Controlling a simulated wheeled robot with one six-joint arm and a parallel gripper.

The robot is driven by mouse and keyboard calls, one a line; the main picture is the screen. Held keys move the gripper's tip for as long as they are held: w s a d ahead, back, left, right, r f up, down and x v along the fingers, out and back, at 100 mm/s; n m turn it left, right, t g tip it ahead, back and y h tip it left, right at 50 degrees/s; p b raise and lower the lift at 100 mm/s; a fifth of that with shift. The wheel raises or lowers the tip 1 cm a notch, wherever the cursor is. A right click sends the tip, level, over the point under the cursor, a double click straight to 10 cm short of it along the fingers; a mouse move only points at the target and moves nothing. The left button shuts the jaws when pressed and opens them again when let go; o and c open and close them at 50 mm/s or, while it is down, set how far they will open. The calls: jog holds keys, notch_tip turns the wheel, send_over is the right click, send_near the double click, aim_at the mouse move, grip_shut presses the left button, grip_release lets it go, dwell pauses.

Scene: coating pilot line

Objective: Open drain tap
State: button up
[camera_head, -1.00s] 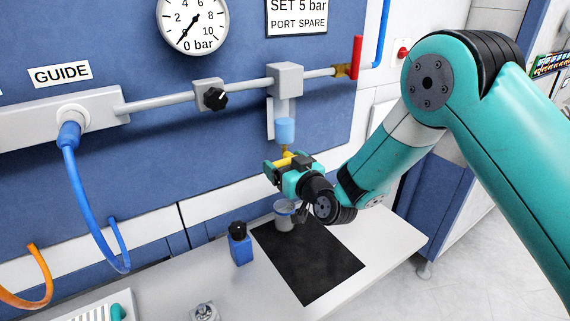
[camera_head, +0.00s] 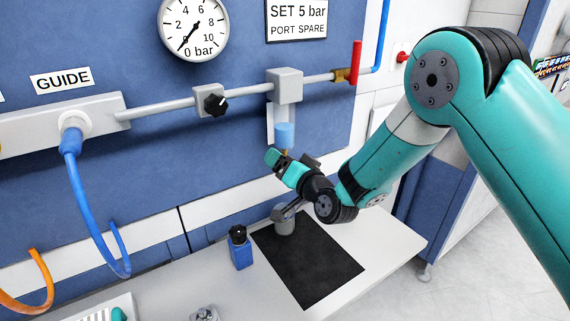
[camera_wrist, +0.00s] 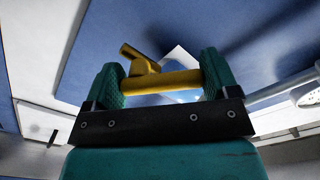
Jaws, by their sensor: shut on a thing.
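The yellow drain tap (camera_wrist: 165,82) lies crosswise between the two teal fingers of my gripper (camera_head: 278,160) in the wrist view. The gripper is shut on it, with a finger at each end of the bar. A short yellow stub rises from the bar's left part. In the head view the tap is almost wholly hidden behind the gripper, just under the light blue filter bowl (camera_head: 284,134). The bowl hangs from the grey filter block (camera_head: 285,86) on the pipe. A small grey cup (camera_head: 284,224) stands below, partly covered by my wrist.
A dark mat (camera_head: 310,265) lies on the white bench under my arm. A blue bottle with a black cap (camera_head: 240,250) stands left of it. A black knob (camera_head: 215,103), a red handle (camera_head: 356,63) and a gauge (camera_head: 193,27) near zero are on the wall.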

jog(key=shift+r+m, duration=0.15)
jog(key=shift+m, duration=0.45)
jog(key=o, duration=0.8)
jog(key=shift+d, duration=0.1)
jog(key=shift+s+d+b, duration=0.15)
jog(key=shift+s+b, duration=0.05)
jog(key=shift+b, duration=0.1)
jog(key=b+v, duration=1.4)
jog(key=v, duration=0.2)
jog(key=shift+s+d, duration=0.2)
jog(key=shift+s, duration=0.15)
